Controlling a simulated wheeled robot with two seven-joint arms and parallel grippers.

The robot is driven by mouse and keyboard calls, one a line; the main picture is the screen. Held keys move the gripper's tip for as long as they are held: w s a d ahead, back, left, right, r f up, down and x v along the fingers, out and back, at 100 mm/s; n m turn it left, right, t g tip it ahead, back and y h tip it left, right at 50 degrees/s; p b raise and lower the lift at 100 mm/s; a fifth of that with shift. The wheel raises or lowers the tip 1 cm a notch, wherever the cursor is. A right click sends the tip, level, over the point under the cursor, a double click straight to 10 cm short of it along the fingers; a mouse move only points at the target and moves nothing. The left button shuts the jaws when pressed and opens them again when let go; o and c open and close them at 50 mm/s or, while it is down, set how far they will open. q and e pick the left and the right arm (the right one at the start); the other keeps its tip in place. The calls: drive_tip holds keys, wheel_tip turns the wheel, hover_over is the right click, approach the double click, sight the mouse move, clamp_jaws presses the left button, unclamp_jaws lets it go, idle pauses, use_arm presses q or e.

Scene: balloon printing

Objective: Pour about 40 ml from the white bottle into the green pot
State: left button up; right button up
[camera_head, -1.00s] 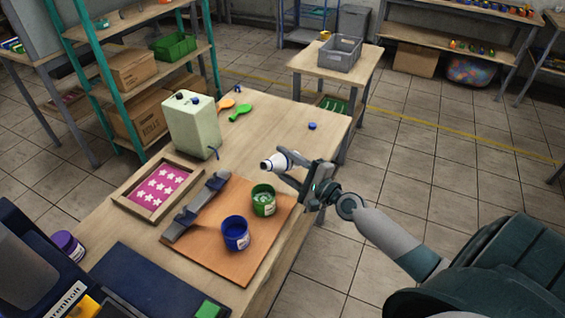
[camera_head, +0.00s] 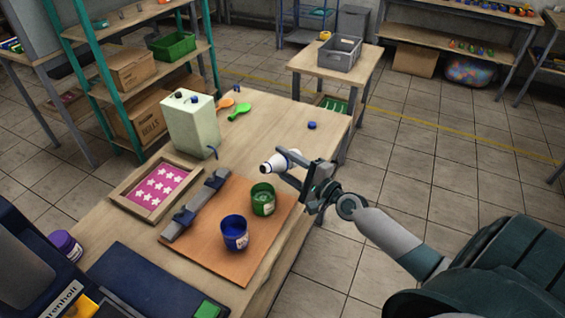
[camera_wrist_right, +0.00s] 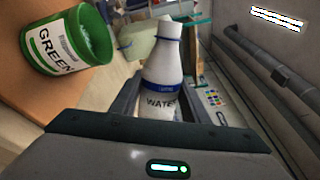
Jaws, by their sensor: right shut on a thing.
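The white bottle (camera_head: 281,161) is held in my right gripper (camera_head: 300,176), tilted with its mouth toward the left, above and behind the green pot. In the right wrist view the bottle (camera_wrist_right: 161,72) sits between the fingers and shows a blue band and the letters "WATE". The green pot (camera_head: 263,201) stands upright on the brown board, with pale contents inside. In the right wrist view the green pot (camera_wrist_right: 68,42) shows a "GREEN" label to the left of the bottle. No stream of liquid is visible. My left gripper is not in view.
A blue pot (camera_head: 235,233) stands beside the green pot on the brown board (camera_head: 208,248). A grey squeegee-like bar (camera_head: 194,205) lies at the board's left. The table's far right is mostly clear.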

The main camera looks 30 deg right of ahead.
drive_tip(key=shift+d+f+n+b, duration=0.1)
drive_tip(key=shift+f+n+b, duration=0.3)
drive_tip(key=shift+n, duration=0.3)
drive_tip(key=shift+d+f+n+b, duration=0.1)
drive_tip(key=shift+f+n+b, duration=0.25)
drive_tip(key=shift+n, duration=0.35)
idle(0.9)
drive_tip(key=shift+r, duration=0.15)
drive_tip(key=shift+a+r+m+p, duration=0.2)
drive_tip(key=shift+r+m+p, duration=0.3)
drive_tip(key=shift+m, duration=0.2)
drive_tip(key=shift+r+m, duration=0.1)
drive_tip(key=shift+m, duration=0.5)
